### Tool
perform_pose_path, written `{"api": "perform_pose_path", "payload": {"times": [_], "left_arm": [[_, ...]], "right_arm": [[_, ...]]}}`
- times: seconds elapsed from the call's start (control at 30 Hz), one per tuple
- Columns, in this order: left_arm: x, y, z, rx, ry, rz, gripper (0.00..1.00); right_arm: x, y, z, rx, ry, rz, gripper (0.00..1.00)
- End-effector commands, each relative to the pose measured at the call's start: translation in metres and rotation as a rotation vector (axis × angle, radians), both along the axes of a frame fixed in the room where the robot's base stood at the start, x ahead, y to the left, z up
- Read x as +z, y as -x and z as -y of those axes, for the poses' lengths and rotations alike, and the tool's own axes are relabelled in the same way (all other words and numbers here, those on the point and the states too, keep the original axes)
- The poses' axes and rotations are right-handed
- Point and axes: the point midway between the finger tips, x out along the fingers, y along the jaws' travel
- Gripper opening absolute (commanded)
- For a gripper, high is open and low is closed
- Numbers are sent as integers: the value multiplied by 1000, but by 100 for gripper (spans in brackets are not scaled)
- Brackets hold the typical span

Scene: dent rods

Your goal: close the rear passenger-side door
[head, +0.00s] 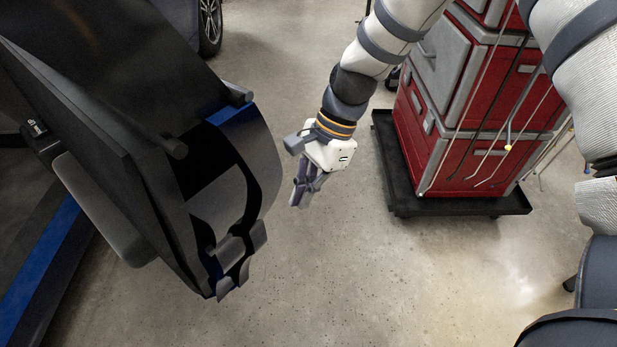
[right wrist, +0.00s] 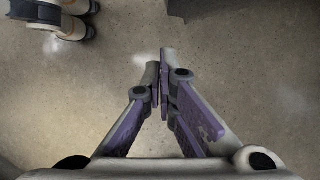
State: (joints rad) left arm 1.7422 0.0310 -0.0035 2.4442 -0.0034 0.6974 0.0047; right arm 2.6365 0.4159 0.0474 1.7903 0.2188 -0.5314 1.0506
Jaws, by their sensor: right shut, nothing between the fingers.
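The car door (head: 110,120) stands open at the left of the head view, its dark inner panel and curved trim facing the middle. A strip of blue bodywork (head: 45,260) shows at the lower left, beyond the door. My right gripper (head: 299,196) hangs over the floor just right of the door's edge, apart from it. My left gripper does not show.
A red and grey tool cabinet (head: 480,120) with thin rods hanging on it stands on a black wheeled base (head: 460,207) at the right. Another car's wheel (head: 209,25) shows at the top. Bare concrete floor (head: 350,280) lies between the door and cabinet.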

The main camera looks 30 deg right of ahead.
Motion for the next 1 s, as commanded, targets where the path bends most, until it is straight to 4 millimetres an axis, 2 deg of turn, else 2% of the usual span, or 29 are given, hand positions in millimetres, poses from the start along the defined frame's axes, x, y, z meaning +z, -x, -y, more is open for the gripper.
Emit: {"api": "perform_pose_path", "payload": {"times": [0.03, 0.1, 0.23, 0.4, 1.0], "left_arm": [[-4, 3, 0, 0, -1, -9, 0], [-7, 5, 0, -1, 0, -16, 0], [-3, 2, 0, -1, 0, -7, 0], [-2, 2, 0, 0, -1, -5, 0], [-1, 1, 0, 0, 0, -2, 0]], "right_arm": [[-14, 2, -5, 1, -1, -7, 0], [-27, 2, -10, 2, -1, -7, 0], [-19, 1, -33, 5, 0, 2, 0], [-18, 2, -48, 2, 1, 2, 0], [-18, 3, -50, -10, 0, 1, 0]]}}
